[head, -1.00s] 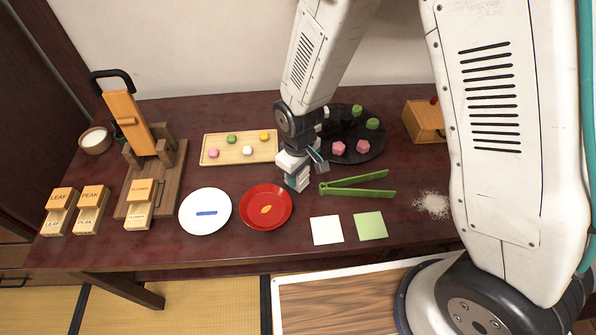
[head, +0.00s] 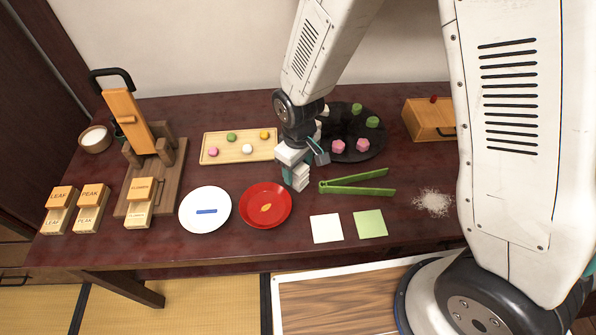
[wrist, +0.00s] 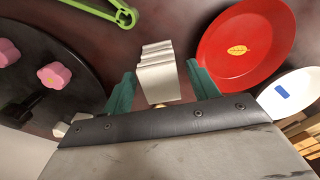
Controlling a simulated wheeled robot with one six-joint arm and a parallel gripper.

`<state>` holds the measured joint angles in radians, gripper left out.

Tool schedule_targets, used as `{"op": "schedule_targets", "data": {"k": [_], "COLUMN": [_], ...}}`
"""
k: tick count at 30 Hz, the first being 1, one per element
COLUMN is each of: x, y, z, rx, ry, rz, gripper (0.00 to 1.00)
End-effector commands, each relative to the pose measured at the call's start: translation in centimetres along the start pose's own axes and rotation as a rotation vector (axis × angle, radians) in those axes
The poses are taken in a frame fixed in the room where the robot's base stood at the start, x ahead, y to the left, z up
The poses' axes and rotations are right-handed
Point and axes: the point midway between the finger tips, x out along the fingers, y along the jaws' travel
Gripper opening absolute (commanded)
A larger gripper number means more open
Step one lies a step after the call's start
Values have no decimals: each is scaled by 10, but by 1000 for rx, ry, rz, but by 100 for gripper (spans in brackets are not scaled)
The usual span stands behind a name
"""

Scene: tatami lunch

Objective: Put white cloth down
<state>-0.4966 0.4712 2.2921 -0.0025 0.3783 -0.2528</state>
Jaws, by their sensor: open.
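The white cloth (wrist: 158,72) is a small folded white stack with layered edges. In the wrist view it stands between the two teal fingers of my gripper (wrist: 161,88), with a gap on each side. My gripper is open around it. In the head view, the cloth (head: 301,179) shows beside the teal finger of my gripper (head: 294,178), low over the dark table (head: 240,170), right of the red plate (head: 284,213). I cannot tell whether its underside rests fully on the table.
Green tongs (head: 358,189) lie just right of my gripper. A black round tray (head: 352,132) with pink and green sweets is behind it. A wooden tray (head: 215,145) is behind left. A white plate (head: 205,222) and white and green squares (head: 326,228) are near the front.

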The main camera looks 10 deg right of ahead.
Motion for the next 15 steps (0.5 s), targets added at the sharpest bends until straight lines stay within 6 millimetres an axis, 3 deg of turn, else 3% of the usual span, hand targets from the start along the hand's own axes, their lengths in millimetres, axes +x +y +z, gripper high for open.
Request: {"op": "schedule_targets", "data": {"k": [9,15], "x": [-69,-92], "y": [0,0], "z": [0,0], "rx": [0,0], "ry": [5,2], "rz": [1,0], "gripper": [59,59]}}
